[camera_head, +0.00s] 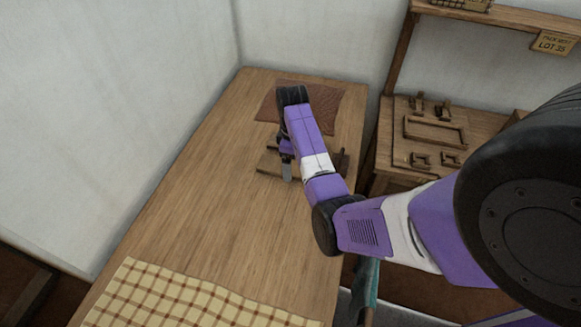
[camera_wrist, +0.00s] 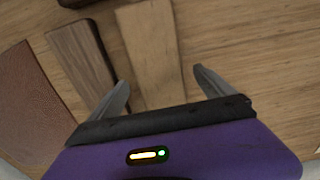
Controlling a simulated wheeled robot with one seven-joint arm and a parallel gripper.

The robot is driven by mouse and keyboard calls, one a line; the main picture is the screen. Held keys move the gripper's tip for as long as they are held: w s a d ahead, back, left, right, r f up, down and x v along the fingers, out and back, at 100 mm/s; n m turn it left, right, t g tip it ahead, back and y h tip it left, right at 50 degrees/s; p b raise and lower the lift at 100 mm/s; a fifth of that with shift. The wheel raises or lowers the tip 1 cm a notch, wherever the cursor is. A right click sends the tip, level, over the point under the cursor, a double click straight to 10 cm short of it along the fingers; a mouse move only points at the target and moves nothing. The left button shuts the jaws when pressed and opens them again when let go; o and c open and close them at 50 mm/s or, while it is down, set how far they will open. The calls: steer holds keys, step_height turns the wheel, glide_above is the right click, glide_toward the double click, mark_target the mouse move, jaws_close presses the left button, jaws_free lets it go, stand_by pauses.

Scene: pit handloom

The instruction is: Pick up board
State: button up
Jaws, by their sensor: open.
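A pale flat wooden board (camera_wrist: 150,45) lies on the wooden table in the wrist view, running from the top edge down between my fingertips. My gripper (camera_wrist: 161,76) is open, one finger on each side of this board, with nothing clamped. I cannot tell how high the fingertips are above the table. My arm hides much of this area.
A darker wooden piece (camera_wrist: 80,58) lies left of the pale board. A reddish-brown cloth or mat (camera_head: 330,104) lies at the table's far end. A checked cloth (camera_head: 170,298) covers the near end; bare table lies between. A side bench (camera_head: 392,150) holds wooden parts.

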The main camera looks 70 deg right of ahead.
steer(key=shift+f, duration=0.9)
steer(key=shift+w, duration=0.1)
steer(key=c, duration=1.6)
steer(key=shift+r, duration=0.15)
steer(key=shift+c, duration=0.2)
